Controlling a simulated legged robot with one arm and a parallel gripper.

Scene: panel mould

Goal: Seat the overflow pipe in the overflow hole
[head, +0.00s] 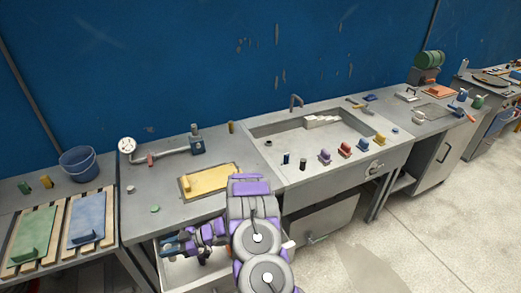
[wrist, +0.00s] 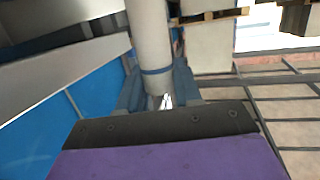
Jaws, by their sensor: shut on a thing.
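The overflow pipe (wrist: 150,38) is a pale grey tube with a thin blue band, seen in the wrist view. My gripper (wrist: 158,88) is shut on it, with one blue finger on each side near the band. The tube runs up out of the top of the wrist view, so its far end is hidden. In the head view my gripper (head: 172,243) is low at the left of my arm, in front of the bench and over an open drawer. I cannot make out the pipe there. A small dark ring (head: 268,142) sits at the sink's left; I cannot tell if it is the overflow hole.
The sink unit (head: 292,172) has several coloured blocks along its front and a tap (head: 296,101) behind. The open drawer (head: 178,272) is below my gripper. A yellow panel (head: 210,181) and a bent pipe (head: 170,153) lie on the bench. A blue bucket (head: 78,164) stands left.

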